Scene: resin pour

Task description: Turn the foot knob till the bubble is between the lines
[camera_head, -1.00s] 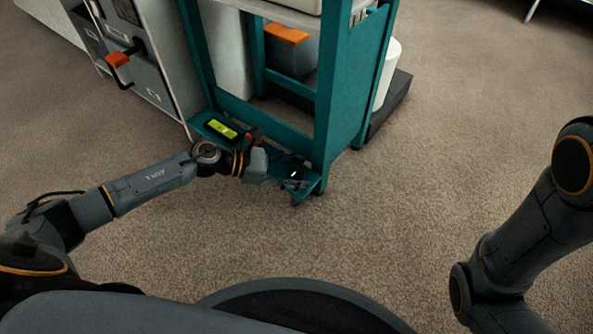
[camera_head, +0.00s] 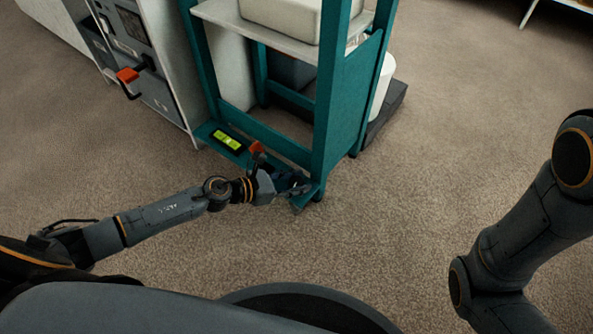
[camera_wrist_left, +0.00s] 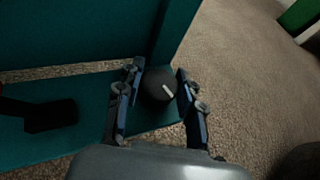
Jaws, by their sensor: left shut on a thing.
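The foot knob (camera_wrist_left: 157,89) is round and black with a white pointer line, at the end of the teal base ledge (camera_wrist_left: 90,95). My left gripper (camera_wrist_left: 160,72) has a finger on each side of the knob and is shut on it. In the head view my left gripper (camera_head: 292,183) is at the ledge's right end and hides the knob. The level (camera_head: 228,141), a yellow-green vial in a black frame, lies at the ledge's left end. Its bubble and lines are too small to place surely. My right gripper is out of view.
A red-topped black lever (camera_head: 257,150) stands on the ledge between level and knob, close to my left wrist. The teal rack's post (camera_head: 330,110) rises behind the gripper. Carpet in front is clear.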

